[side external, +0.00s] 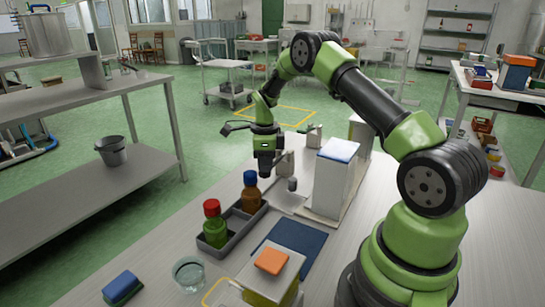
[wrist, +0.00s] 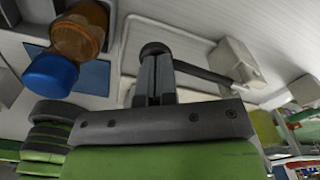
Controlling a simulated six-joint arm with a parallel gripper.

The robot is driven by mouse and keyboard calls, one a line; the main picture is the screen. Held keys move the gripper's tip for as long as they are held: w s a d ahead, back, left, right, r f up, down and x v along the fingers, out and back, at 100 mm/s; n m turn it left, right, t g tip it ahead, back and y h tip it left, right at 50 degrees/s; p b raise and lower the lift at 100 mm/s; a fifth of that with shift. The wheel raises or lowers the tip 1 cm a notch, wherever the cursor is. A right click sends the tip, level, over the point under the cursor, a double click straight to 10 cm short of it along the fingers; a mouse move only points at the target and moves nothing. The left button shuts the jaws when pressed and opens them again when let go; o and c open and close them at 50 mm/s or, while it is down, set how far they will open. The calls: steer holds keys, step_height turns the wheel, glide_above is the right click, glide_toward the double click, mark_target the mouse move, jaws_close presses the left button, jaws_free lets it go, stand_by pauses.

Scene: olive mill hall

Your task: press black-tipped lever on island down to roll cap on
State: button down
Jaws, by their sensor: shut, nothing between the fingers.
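My gripper (side external: 265,172) is shut and empty, pointing down in front of the white capping machine (side external: 335,175) on the island. In the wrist view its closed fingers (wrist: 155,72) reach to a round black tip (wrist: 155,47), which looks like the lever's end. A dark rod (wrist: 205,73) runs from behind the fingers to the pale machine body (wrist: 232,62). I cannot tell whether fingers and tip touch. In the side view a small grey knob (side external: 292,184) shows by the machine; the lever itself is largely hidden behind my gripper.
A dark tray (side external: 238,230) holds a green bottle with red cap (side external: 215,225) and an amber bottle with blue cap (side external: 250,192), close left of the gripper. A blue mat (side external: 305,238), glass bowl (side external: 188,272), blue sponge (side external: 122,287) and orange-topped box (side external: 270,270) lie nearer.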

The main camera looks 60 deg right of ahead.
steer(key=shift+f, duration=0.2)
steer(key=shift+r, duration=2.65)
steer(key=shift+r, duration=2.5)
